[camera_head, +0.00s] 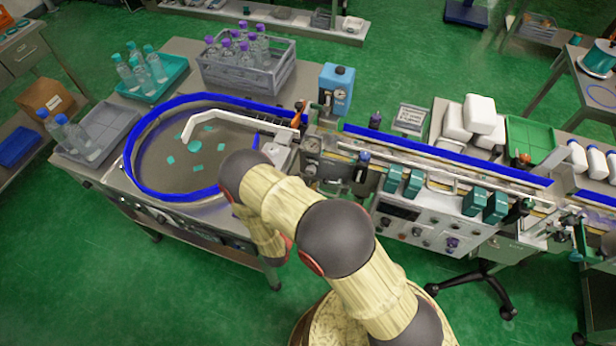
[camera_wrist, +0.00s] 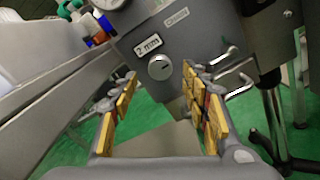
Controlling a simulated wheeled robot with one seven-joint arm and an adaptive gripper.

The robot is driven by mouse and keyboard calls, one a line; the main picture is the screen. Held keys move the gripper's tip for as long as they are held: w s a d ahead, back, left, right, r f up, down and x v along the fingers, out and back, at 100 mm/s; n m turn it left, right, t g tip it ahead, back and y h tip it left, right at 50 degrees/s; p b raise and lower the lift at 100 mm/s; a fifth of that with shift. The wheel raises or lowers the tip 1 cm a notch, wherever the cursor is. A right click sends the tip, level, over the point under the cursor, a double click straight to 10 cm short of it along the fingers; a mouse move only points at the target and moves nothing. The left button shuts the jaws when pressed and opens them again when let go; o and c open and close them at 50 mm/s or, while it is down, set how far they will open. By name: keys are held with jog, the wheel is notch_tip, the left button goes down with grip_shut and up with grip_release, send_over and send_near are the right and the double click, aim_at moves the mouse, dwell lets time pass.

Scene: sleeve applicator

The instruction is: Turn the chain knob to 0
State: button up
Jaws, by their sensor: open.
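A small round pale knob (camera_wrist: 160,67) is on a grey panel (camera_wrist: 205,45) in the wrist view. My gripper (camera_wrist: 158,76) is open and empty. Its two yellow-padded fingers lie either side of the knob in the picture, seemingly short of it, with no contact visible. In the head view my arm hides the gripper and this knob.
A round gauge (camera_wrist: 108,4) is above the panel. Bent metal rods (camera_wrist: 236,80) stick out right of the fingers, and a dark post (camera_wrist: 272,110) stands further right. In the head view a blue-rimmed turntable (camera_head: 150,192) lies left of my arm and a control box (camera_head: 425,228) right.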

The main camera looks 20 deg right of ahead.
jog(key=v, duration=0.7)
jog(key=shift+s+a, duration=0.2)
jog(key=shift+s, duration=0.05)
jog(key=shift+a, duration=0.1)
